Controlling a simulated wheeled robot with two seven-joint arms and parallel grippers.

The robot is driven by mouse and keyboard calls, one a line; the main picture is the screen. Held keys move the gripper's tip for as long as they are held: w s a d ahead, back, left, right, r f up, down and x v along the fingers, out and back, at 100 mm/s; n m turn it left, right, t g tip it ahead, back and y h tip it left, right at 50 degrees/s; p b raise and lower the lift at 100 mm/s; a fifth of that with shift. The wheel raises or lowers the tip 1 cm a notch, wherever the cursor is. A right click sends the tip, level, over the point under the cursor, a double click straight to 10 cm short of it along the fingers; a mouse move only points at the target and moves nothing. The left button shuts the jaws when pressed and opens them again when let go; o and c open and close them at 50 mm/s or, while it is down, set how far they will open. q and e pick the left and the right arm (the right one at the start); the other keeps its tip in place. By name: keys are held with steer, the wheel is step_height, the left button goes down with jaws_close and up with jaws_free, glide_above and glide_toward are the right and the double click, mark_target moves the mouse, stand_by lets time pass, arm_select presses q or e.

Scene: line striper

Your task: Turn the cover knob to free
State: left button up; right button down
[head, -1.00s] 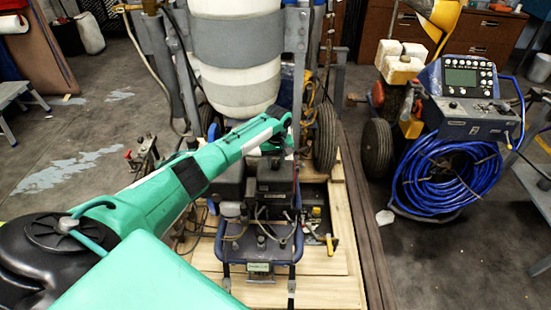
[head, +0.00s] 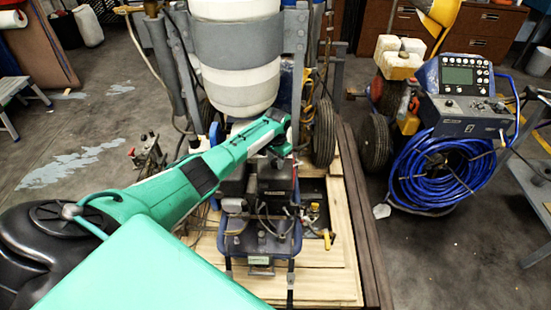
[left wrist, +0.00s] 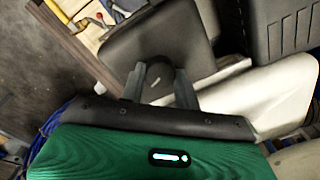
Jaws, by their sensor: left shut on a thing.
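The line striper's dark boxy cover (left wrist: 180,25) fills the middle of the left wrist view. A dark round knob (left wrist: 156,66) sits on its face, with a short pale mark (left wrist: 158,92) showing between my fingers. My left gripper (left wrist: 160,84) has its two grey fingers on either side of the knob and is shut on it. In the head view my left gripper (head: 284,146) reaches down to the dark engine housing (head: 272,178); its fingers and the knob are too small to make out there. My right gripper is not in view.
A white tank with a grey band (head: 237,50) stands just behind the gripper. A wheel (head: 325,132) is close on its right. The striper's blue frame (head: 262,245) rests on wooden boards (head: 335,280). A machine with coiled blue hose (head: 445,175) stands at right.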

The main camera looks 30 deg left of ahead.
mark_target(276, 163)
arm_select(q)
steer(key=shift+m, duration=2.2)
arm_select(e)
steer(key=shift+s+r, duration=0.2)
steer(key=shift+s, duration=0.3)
arm_select(q)
steer(key=shift+p, duration=0.3)
steer(key=o, duration=1)
steer(key=shift+r, duration=0.15)
steer(key=r, duration=1.3)
steer(key=shift+s+d+r, duration=0.15)
steer(key=shift+d+r, duration=0.05)
steer(key=shift+r, duration=0.1)
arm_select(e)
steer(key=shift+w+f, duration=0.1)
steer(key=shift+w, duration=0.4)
